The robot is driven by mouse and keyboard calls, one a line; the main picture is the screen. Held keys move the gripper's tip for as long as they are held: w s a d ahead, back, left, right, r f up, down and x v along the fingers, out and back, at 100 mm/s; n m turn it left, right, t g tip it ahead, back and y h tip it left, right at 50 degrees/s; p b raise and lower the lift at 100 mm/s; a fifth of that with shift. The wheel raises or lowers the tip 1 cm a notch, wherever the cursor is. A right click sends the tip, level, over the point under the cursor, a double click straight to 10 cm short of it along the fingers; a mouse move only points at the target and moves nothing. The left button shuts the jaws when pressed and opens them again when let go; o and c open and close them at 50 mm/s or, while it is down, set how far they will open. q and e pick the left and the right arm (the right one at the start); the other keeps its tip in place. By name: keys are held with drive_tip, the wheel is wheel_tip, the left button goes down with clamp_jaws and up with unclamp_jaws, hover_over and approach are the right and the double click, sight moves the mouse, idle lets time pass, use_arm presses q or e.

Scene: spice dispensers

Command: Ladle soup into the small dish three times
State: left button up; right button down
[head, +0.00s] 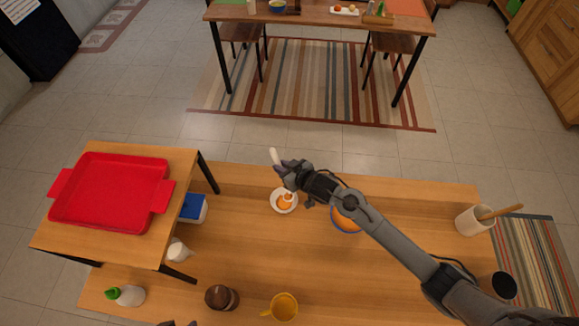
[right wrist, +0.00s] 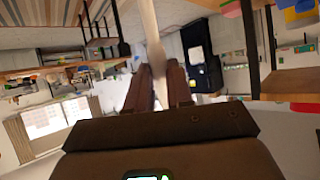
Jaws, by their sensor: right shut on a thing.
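My right gripper (head: 288,173) is shut on the pale handle of a ladle (head: 274,156) above the small white dish (head: 275,207). The handle tilts up past the fingers, and it also shows between the fingers in the right wrist view (right wrist: 151,30). The ladle's lower end is at the dish, partly hidden by the gripper; I cannot tell whether it touches. Orange soup (head: 285,204) shows in the dish. A blue-rimmed bowl of orange soup (head: 345,224) stands to the right, partly covered by my right arm. A dark tip at the bottom edge may be my left gripper (head: 178,323).
A red tray (head: 112,190) sits on a raised stand at left. A white cup (head: 179,250), a green-capped bottle (head: 130,295), a brown jar (head: 221,297) and a yellow mug (head: 285,307) stand nearer. A white crock (head: 472,222) is at right.

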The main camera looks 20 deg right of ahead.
drive_tip(key=w+a+f+n+g+h+b, duration=0.3)
drive_tip(key=w+a+f+g+h+b, duration=0.2)
drive_tip(key=a+f+g+h, duration=0.1)
drive_tip(key=shift+w+a+g+h, duration=0.2)
drive_tip(key=shift+a+g+h, duration=0.1)
drive_tip(key=shift+a+h, duration=0.65)
idle(0.4)
idle(0.5)
idle(0.4)
